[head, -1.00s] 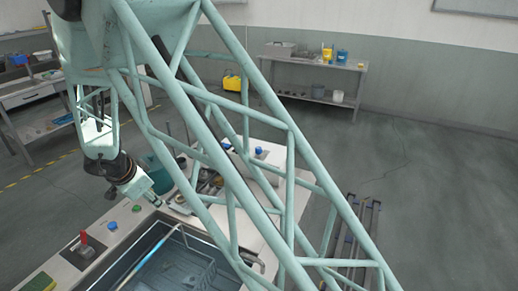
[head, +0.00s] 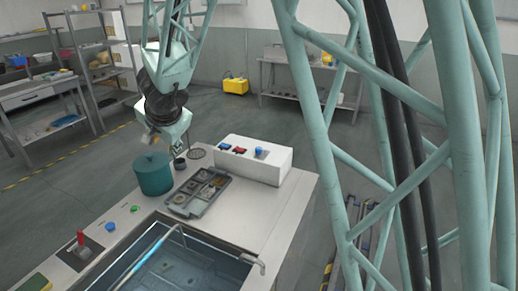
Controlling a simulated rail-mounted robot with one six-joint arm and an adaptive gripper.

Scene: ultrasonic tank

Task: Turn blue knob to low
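A white control box (head: 262,172) stands at the back of the counter, with a blue knob (head: 260,152) at the right of its top. A second small blue control (head: 111,227) is set in the counter left of the tank. The frames do not show which one the task names; no markings or settings are readable. My gripper (head: 176,150) is above the back of the counter, near the teal pot and left of the control box. It is apart from both blue controls. Its fingers are small and unclear, and I see nothing held.
The teal pot (head: 154,176) stands below my gripper, with a dark cup (head: 180,163) beside it. A grey tray of parts (head: 183,208) lies before the control box. The counter's right side is clear.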

